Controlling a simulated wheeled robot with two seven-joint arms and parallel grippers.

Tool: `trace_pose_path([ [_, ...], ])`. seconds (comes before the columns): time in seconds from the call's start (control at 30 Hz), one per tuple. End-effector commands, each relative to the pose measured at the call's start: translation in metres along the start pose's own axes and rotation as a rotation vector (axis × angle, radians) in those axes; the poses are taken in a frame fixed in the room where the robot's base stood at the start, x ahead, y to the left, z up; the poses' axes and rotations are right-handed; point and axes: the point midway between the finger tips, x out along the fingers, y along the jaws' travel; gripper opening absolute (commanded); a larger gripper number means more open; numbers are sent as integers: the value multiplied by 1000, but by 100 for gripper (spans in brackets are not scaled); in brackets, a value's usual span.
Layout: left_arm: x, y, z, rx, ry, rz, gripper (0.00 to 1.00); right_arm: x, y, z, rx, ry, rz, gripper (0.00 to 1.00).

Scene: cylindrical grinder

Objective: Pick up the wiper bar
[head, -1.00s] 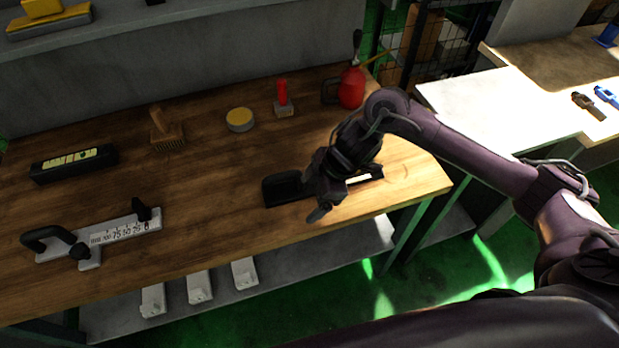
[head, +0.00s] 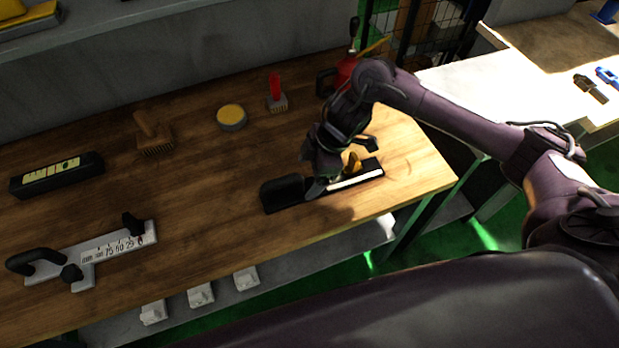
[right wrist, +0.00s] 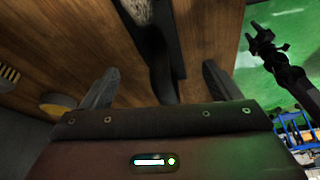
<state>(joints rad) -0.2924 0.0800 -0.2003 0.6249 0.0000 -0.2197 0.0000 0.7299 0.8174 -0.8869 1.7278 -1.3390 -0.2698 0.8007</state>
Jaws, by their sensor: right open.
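The wiper bar appears to be the long black piece (head: 282,194) with a raised black left end, a white strip and a yellow knob. It lies near the front edge of the wooden table. My right gripper (head: 338,168) is open just above its middle and hides part of it. In the right wrist view the open right fingers (right wrist: 160,85) stand on either side of a dark part of the bar (right wrist: 162,45); contact cannot be told. A dark claw-like end, seemingly my left gripper (right wrist: 265,45), hangs over the green floor there; its opening is unclear.
On the wooden table (head: 200,215) are a scale fixture (head: 115,247), a black box with a yellow window (head: 57,173), a brush (head: 153,134), a round yellow tin (head: 231,117), a red-handled brush (head: 276,95) and a red can (head: 346,70). Bare wood surrounds the bar.

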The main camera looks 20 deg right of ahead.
Motion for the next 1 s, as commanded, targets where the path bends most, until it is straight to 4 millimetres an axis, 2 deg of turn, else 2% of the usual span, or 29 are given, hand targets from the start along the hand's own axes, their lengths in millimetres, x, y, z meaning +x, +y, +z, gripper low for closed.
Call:
trace_pose_path([
  [0.2,-11,2,16,0,-24,3,50,25,0,-1,3,-1,-3,84],
  [0.4,-18,2,16,0,-25,3,50,55,1,-1,3,-1,-2,84],
  [0.53,-18,1,11,0,-18,2,50,64,1,0,0,-1,-1,84],
  [0.73,-18,0,3,0,-7,1,50,64,1,0,0,-1,1,84],
  [1.0,-18,0,4,0,-8,1,50,64,2,0,0,-1,1,49],
])
